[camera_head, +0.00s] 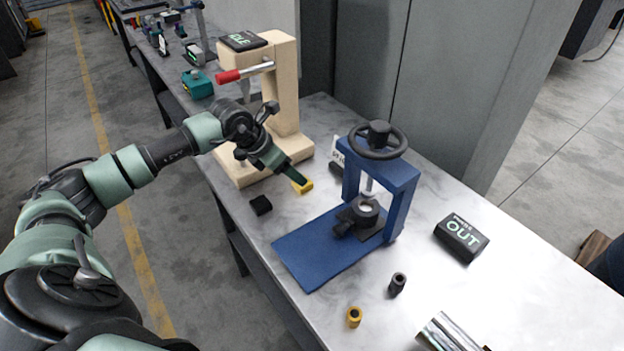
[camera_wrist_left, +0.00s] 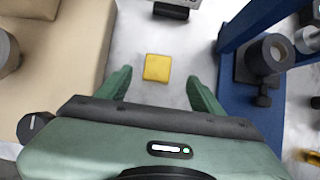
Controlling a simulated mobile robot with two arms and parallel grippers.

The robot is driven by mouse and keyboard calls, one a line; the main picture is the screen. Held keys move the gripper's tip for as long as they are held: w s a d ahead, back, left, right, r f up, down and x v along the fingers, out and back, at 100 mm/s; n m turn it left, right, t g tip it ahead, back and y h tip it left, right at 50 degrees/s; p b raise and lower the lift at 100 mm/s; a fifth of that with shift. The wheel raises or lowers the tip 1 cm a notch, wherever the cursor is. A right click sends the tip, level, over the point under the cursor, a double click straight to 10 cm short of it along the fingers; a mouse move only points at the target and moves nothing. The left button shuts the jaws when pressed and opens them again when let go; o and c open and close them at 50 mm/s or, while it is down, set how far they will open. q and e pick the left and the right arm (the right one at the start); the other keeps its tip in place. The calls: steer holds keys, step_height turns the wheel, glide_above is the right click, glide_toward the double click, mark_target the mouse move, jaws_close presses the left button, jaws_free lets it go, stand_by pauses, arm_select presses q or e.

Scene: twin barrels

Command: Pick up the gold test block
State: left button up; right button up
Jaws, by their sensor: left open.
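The gold test block (camera_head: 304,187) lies on the grey worktop between the cream press and the blue press. In the left wrist view the gold block (camera_wrist_left: 157,67) is a yellow square on bare worktop, ahead of and between my open fingers. My left gripper (camera_head: 295,178) is open just above the block and hides part of it in the head view; the two green fingertips also show in the left wrist view (camera_wrist_left: 159,80). I see no contact between fingers and block. My right gripper is not in view.
The cream press (camera_head: 285,95) stands left of the block and the blue press (camera_head: 402,195) right. A gold bushing (camera_head: 354,317), a dark bushing (camera_head: 397,283), an OUT box (camera_head: 461,237) and a metal cylinder (camera_head: 446,333) stand nearer or to the right.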

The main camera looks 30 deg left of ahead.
mark_target(307, 187)
arm_select(q)
steer(key=shift+p+x, duration=0.7)
steer(key=shift+x, duration=0.55)
steer(key=x, duration=0.3)
steer(key=shift+w+a+f+p, duration=0.1)
steer(key=shift+w+f+p, duration=0.05)
steer(key=shift+f+p, duration=0.2)
steer(key=shift+f, duration=0.15)
steer(key=c, duration=1.4)
jaws_close()
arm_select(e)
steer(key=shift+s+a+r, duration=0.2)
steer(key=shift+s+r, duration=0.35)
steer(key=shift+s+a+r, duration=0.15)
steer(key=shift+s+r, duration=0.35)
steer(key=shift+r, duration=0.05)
